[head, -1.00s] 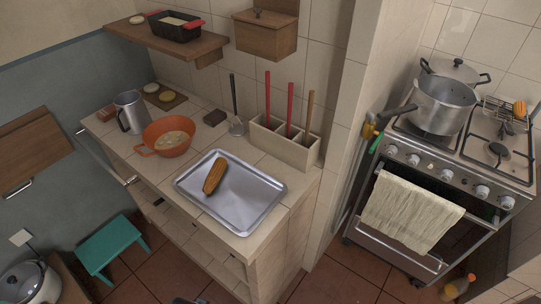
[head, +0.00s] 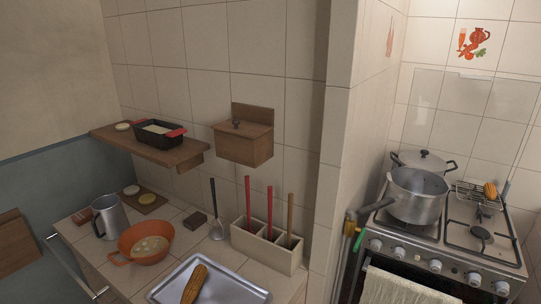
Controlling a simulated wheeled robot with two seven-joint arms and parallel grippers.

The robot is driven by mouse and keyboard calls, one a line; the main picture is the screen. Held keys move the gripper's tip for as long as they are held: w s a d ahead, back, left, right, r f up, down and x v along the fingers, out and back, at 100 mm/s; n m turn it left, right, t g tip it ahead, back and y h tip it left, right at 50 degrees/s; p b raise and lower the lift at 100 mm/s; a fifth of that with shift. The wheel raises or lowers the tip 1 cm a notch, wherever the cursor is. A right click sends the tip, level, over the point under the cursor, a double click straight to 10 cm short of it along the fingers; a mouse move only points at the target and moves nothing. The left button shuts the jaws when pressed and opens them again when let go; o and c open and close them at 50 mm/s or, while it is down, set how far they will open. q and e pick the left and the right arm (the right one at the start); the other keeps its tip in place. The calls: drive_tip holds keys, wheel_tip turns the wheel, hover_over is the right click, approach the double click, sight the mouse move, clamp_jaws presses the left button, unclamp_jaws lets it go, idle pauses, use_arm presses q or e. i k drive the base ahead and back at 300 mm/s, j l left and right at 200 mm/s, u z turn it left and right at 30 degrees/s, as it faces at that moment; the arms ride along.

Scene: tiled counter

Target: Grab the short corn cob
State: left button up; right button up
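A long yellow-brown corn cob (head: 195,284) lies on the metal tray (head: 240,289) on the tiled counter, at the bottom of the head view. A second, smaller corn cob (head: 490,190) sits at the wire rack (head: 475,197) at the back right of the stove; it looks shorter. Neither of my grippers is in view.
An orange pan (head: 128,244), a metal jug (head: 103,218) and a utensil box (head: 267,248) stand on the counter. A large pot (head: 418,198) stands on the stove (head: 450,258). A tiled wall edge (head: 325,190) separates counter and stove.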

sight(489, 190)
drive_tip(key=z, duration=1.35)
drive_tip(key=i+l, duration=0.25)
drive_tip(key=i, duration=0.2)
